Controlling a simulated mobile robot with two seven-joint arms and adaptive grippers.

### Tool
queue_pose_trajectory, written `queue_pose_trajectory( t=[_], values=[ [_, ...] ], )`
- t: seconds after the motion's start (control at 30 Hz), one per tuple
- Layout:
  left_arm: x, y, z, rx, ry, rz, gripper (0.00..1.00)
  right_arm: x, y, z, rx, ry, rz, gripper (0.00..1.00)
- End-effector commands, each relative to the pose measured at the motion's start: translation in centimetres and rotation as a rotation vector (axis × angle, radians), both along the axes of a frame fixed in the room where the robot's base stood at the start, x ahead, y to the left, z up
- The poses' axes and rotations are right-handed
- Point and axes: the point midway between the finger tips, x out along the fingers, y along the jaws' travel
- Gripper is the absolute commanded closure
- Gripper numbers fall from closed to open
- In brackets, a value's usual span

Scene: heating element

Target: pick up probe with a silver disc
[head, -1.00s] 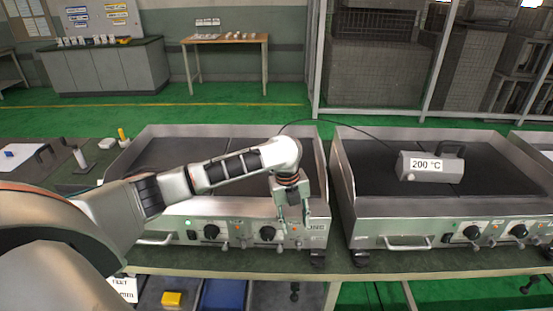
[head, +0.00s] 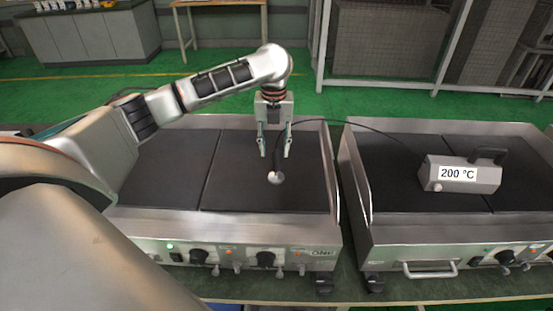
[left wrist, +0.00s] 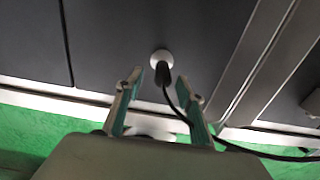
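The probe has a silver disc (head: 275,177) resting on the dark plate of the left heating element (head: 250,203). Its black handle (head: 279,150) rises from the disc, and a black cable runs from it to the right. My left gripper (head: 274,154) points down over the plate with its fingers apart, close to the handle. In the left wrist view the silver disc (left wrist: 161,57) and black handle (left wrist: 164,76) show just beyond and between the open fingertips (left wrist: 159,74). The fingers do not appear to touch the handle. My right gripper is not in view.
A grey box marked 200 °C (head: 460,174) sits on the right heating element (head: 385,205), with the cable reaching it. Raised metal side walls (head: 330,170) stand between the two plates. The left plate is otherwise clear around the disc.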

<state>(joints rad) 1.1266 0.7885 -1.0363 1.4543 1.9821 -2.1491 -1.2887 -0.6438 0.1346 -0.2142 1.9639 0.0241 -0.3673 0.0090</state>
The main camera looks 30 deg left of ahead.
Motion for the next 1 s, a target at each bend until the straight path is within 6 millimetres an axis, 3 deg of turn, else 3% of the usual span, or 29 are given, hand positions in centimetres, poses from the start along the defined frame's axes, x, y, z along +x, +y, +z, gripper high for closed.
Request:
queue_pose_trajectory(
  t=[0.43,0.7,0.97,1.0],
  values=[
    [0.1,-0.2,-3.7,0.001,0.003,-0.004,0.62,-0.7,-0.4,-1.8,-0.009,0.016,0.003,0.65],
    [0.2,-0.5,-7.5,0.0,0.004,-0.002,0.62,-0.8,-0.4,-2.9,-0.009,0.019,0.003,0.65],
    [0.3,-0.5,-7.6,0.0,0.0,-0.002,0.62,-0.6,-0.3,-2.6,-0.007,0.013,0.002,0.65],
    [0.3,-0.5,-7.6,0.0,0.0,-0.002,0.72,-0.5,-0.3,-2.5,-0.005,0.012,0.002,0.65]
  ],
)
